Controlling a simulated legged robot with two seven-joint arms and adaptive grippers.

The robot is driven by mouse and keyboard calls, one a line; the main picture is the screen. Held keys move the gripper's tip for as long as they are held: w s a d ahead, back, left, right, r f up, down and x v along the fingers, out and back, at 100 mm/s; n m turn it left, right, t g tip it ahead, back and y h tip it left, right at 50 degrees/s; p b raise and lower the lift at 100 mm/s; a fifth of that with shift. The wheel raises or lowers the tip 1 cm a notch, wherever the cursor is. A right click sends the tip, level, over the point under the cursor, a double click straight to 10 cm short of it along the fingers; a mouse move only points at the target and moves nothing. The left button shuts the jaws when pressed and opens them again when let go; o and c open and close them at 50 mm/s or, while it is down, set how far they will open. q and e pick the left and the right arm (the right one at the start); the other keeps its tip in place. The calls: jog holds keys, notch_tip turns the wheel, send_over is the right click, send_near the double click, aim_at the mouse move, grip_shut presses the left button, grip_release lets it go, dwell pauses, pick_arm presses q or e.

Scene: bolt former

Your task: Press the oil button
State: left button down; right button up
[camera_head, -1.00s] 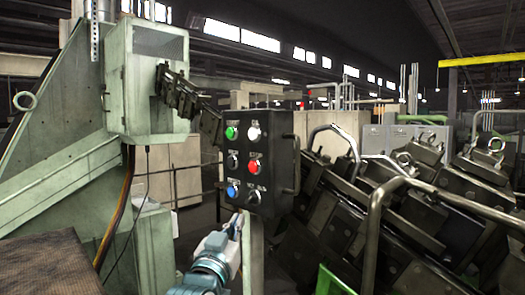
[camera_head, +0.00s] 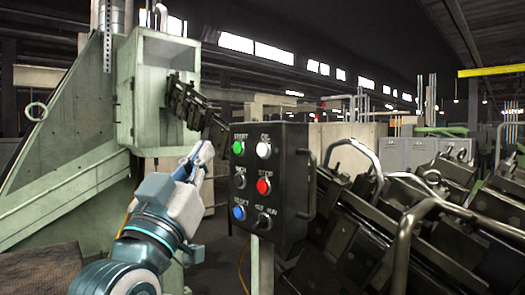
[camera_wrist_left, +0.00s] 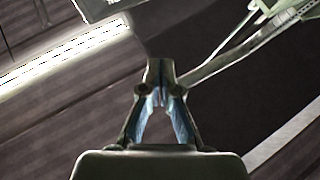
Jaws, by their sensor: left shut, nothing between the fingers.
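The control box (camera_head: 269,188) is dark, with two columns of buttons. The oil button (camera_head: 264,150) is white and at the top right of its face, under a small label. The green start button (camera_head: 238,147) is to its left, and the red stop button (camera_head: 264,186) is below it. My left gripper (camera_head: 205,150) is shut and empty, just left of the box at about the height of the top buttons; in the picture it is apart from the oil button. In the left wrist view the fingertips (camera_wrist_left: 158,72) meet. My right gripper is not in view.
A green machine housing (camera_head: 150,95) stands behind my left arm. Dark metal blocks with curved handles (camera_head: 420,215) fill the area right of the box. A post (camera_head: 262,265) carries the box. A blue button (camera_head: 239,213) is at the lower left of its face.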

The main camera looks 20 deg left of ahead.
aim_at(263, 150)
pick_arm(q)
jog(key=w+d, duration=0.1)
jog(key=w, duration=0.1)
jog(key=w+d+p, duration=0.1)
jog(key=w, duration=0.2)
jog(key=w+d+p, duration=0.1)
jog(key=w, duration=0.2)
jog(key=shift+w+d, duration=0.15)
jog(key=shift+d, duration=0.1)
jog(key=shift+a, duration=0.15)
jog(key=shift+d, duration=0.2)
dwell(0.4)
jog(key=shift+w, duration=0.15)
dwell(0.5)
jog(key=shift+w, duration=0.2)
